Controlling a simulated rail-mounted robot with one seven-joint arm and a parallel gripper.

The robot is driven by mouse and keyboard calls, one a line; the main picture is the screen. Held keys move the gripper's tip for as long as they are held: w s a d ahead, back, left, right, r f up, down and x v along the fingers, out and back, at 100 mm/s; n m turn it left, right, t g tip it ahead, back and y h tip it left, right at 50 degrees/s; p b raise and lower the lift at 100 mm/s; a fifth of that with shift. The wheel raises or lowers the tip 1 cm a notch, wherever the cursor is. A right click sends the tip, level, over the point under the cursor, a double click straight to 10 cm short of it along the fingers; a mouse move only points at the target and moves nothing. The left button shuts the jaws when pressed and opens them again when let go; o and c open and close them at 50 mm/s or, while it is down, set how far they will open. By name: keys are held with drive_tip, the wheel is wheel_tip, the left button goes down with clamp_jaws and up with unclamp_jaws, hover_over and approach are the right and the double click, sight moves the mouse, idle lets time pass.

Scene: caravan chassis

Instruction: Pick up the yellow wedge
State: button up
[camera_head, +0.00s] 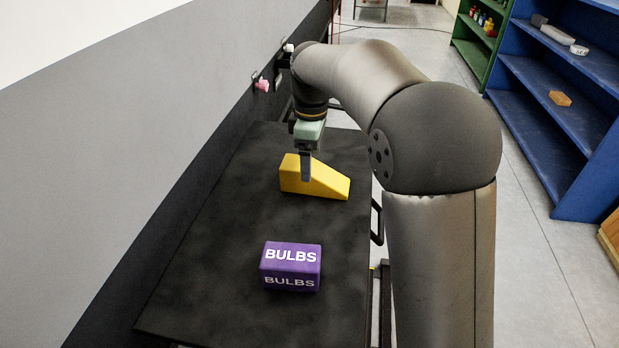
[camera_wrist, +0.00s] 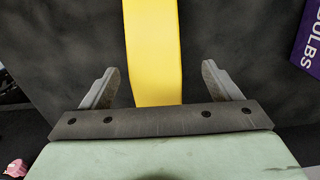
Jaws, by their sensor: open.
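The yellow wedge (camera_head: 320,181) lies on the black table (camera_head: 225,240), with its tall end to the left and its slope falling to the right in the head view. My gripper (camera_head: 305,178) points down at the wedge near its tall end. In the wrist view the wedge (camera_wrist: 153,50) runs between the two spread fingers of my gripper (camera_wrist: 160,85), with a gap visible on each side. The gripper is open and holds nothing. Part of the wedge is hidden behind the gripper's palm in the wrist view.
A purple BULBS box (camera_head: 291,266) stands on the near part of the table; its edge shows in the wrist view (camera_wrist: 309,45). A grey wall (camera_head: 130,130) borders the table on the left. Blue shelves (camera_head: 550,100) stand at the right, beyond open floor.

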sight(325, 182)
drive_tip(key=shift+w+a+f, duration=0.1)
drive_tip(key=shift+w+f, duration=0.1)
drive_tip(key=shift+f, duration=1.15)
drive_tip(key=shift+w+a+f, duration=0.1)
drive_tip(key=shift+w+f, duration=0.1)
drive_tip(key=shift+f, duration=1.1)
drive_tip(key=c, duration=1.2)
